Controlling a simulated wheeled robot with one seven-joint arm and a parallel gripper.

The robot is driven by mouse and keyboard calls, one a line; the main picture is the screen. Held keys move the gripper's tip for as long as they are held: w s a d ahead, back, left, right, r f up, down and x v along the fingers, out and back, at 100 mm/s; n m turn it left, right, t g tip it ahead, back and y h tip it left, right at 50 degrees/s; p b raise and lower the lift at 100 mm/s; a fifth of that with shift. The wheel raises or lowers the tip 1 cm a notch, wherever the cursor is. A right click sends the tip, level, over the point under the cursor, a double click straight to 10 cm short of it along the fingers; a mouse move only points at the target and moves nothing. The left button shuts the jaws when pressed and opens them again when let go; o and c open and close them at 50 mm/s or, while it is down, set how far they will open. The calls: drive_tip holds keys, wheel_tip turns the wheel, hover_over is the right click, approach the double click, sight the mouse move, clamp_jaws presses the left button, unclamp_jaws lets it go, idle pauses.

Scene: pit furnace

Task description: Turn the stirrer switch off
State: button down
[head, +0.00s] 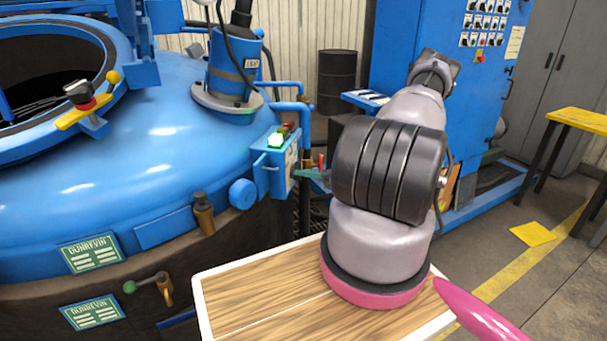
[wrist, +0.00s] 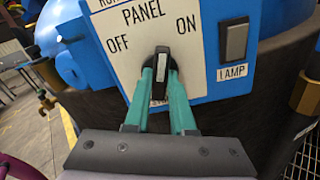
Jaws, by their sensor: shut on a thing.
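The stirrer switch shows in the wrist view as a black knob (wrist: 162,66) on a white panel plate (wrist: 198,70). OFF is printed to its left and ON to its right. The knob stands nearly upright in the picture, between the two words. My gripper (wrist: 162,80) has its teal fingers closed on both sides of the knob. The label below the knob is mostly hidden by the fingers. In the head view my gripper (head: 314,174) reaches the side of the blue control box (head: 268,176); the knob is hidden there.
A grey lamp rocker (wrist: 235,41) sits right of the knob. A black drum (head: 337,80) stands behind.

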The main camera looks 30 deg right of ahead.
drive_tip(key=n, duration=1.2)
drive_tip(key=shift+s+n, duration=0.1)
drive_tip(key=shift+n, duration=0.3)
drive_tip(key=shift+f, duration=0.1)
drive_tip(key=c, duration=0.8)
unclamp_jaws()
drive_tip(key=shift+o, duration=0.2)
drive_tip(key=v, duration=1)
drive_tip(key=shift+s+d, duration=0.25)
drive_tip(key=shift+d, duration=0.05)
